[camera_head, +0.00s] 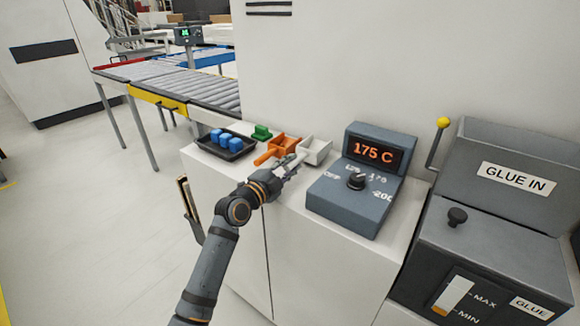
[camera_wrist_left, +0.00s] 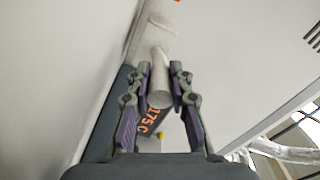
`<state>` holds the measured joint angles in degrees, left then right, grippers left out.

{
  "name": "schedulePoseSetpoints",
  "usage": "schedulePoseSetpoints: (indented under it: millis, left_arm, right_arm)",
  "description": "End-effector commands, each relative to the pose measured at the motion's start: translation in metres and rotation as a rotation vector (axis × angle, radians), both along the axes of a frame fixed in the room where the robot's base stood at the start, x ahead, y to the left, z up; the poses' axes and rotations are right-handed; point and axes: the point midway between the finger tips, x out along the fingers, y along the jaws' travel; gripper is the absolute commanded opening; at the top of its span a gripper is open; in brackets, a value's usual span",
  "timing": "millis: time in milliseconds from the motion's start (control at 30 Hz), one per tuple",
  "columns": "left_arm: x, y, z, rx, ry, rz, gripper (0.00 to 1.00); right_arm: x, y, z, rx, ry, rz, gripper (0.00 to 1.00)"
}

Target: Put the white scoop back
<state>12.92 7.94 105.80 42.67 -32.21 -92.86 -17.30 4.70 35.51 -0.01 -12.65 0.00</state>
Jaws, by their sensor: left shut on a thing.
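The white scoop (camera_head: 317,151) is at the end of my left gripper (camera_head: 289,170) in the head view, above or on the white counter, just right of the orange scoop (camera_head: 284,145). In the left wrist view, the fingers of my left gripper (camera_wrist_left: 160,75) are closed around the handle of the white scoop (camera_wrist_left: 160,45), with its bowl pointing away. I cannot tell whether the scoop touches the counter. My right gripper is not in view.
The grey control box (camera_head: 345,205) reading 175 C is close on the right. The glue machine (camera_head: 490,240) stands farther right. The counter's front strip is clear.

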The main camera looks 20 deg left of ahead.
Motion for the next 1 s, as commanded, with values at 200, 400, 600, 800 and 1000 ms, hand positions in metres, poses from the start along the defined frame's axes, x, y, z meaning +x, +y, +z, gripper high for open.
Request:
schedulePoseSetpoints:
  millis: [200, 400, 600, 800, 1000]
  left_arm:
    - [0.0, 0.0, -0.002, 0.0, -0.002, 0.001, 0.0]
    - [0.0, 0.0, -0.002, 0.001, 0.0, 0.0, 0.43]
    - [0.0, 0.0, -0.002, 0.001, 0.0, 0.0, 0.43]
    - [0.0, 0.0, 0.012, 0.0, 0.0, 0.001, 0.43]
    - [-0.042, 0.016, 0.005, 0.011, 0.002, 0.001, 0.43]
  right_arm:
    - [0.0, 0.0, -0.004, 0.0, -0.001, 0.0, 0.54]
    - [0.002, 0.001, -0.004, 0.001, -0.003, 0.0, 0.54]
    - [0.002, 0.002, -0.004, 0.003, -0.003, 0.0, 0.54]
    - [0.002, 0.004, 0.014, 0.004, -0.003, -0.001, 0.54]
    - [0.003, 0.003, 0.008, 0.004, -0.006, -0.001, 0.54]
